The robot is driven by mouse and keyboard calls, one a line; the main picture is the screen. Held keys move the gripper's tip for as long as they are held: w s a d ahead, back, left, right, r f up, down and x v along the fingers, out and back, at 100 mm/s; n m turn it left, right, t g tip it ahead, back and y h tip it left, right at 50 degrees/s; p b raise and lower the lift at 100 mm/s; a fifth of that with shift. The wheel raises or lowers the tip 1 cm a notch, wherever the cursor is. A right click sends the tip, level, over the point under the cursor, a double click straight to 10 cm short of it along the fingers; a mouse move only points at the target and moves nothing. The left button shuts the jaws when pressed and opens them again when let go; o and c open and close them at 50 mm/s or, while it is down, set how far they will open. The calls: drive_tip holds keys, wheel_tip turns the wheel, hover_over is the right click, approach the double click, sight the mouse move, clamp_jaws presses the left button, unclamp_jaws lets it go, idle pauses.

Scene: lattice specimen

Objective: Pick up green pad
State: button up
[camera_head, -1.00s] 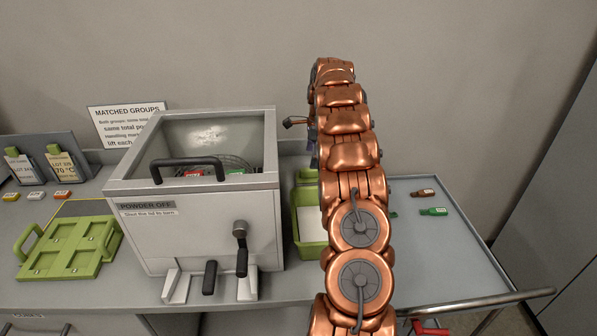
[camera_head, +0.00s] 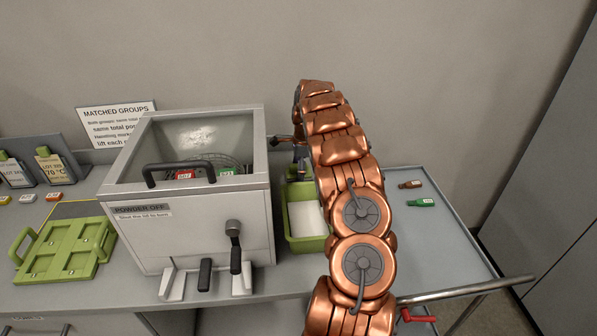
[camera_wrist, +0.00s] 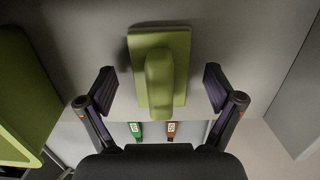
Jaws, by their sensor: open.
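The green pad (camera_wrist: 178,75) shows in the wrist view as a flat olive-green block with a raised rounded grip along its middle. It lies on the grey surface, between and beyond the two fingers of my gripper (camera_wrist: 160,88). The gripper is open, with a finger on each side of the pad and clear space to both; no contact shows.
A green bin (camera_head: 309,246) with a white inside stands left of my arm, beside the powder box (camera_head: 205,225). A green slotted tray (camera_head: 66,249) lies far left.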

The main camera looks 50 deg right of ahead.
drive_tip(key=c, duration=1.2)
drive_tip(key=shift+r, duration=0.15)
drive_tip(key=shift+c, duration=0.2)
wheel_tip(320, 180, up, 18)
drive_tip(key=shift+b, duration=0.3)
drive_tip(key=o, duration=0.5)
drive_tip(key=c, duration=0.4)
drive_tip(key=shift+o, duration=0.2)
drive_tip(key=shift+d, duration=0.1)
